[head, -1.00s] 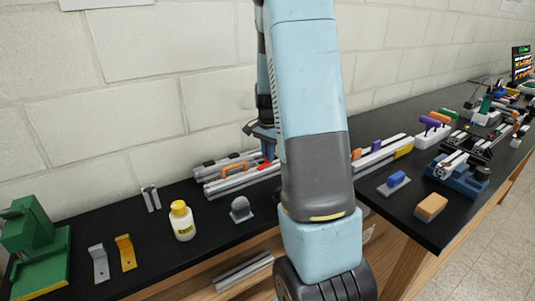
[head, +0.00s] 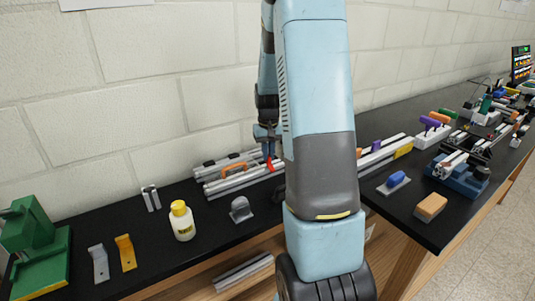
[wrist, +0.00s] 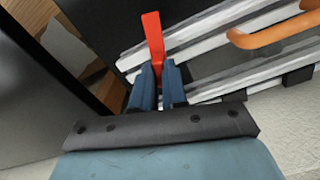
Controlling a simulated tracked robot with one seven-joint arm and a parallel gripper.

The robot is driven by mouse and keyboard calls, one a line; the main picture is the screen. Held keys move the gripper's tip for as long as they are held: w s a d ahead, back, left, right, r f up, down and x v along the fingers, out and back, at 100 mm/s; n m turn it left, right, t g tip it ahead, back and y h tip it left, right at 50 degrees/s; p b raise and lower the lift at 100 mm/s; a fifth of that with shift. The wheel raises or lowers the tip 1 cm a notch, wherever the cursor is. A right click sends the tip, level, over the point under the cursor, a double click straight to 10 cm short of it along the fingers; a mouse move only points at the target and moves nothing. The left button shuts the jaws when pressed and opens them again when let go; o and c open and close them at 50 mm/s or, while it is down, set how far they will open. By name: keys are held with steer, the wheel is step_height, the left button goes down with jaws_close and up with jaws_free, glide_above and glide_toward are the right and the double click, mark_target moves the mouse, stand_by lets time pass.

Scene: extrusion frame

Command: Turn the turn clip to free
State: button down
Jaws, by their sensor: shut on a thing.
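The red turn clip (wrist: 153,38) shows in the wrist view as a flat lever standing out between my two blue fingers. My gripper (wrist: 158,82) is shut on it. In the head view, the clip (head: 270,163) is a small red piece at the aluminium extrusion frame (head: 235,183), just below my gripper (head: 268,150). My own arm hides the right end of the frame there. The clip's base and its seat on the rail are hidden by the fingers in the wrist view.
An orange handle (wrist: 272,36) sits on the rails beside the clip. A yellow-capped bottle (head: 182,222) and a grey bracket (head: 241,209) stand in front of the frame on the black bench. A wall rises close behind. Several tools fill the right side.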

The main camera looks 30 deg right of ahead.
steer(key=shift+w+n, duration=0.15)
steer(key=shift+n, duration=1.35)
steer(key=shift+r, duration=0.1)
steer(key=c, duration=1.2)
jaws_free()
steer(key=shift+o, duration=0.2)
step_height(320, 180, up, 14)
steer(key=shift+f, duration=0.25)
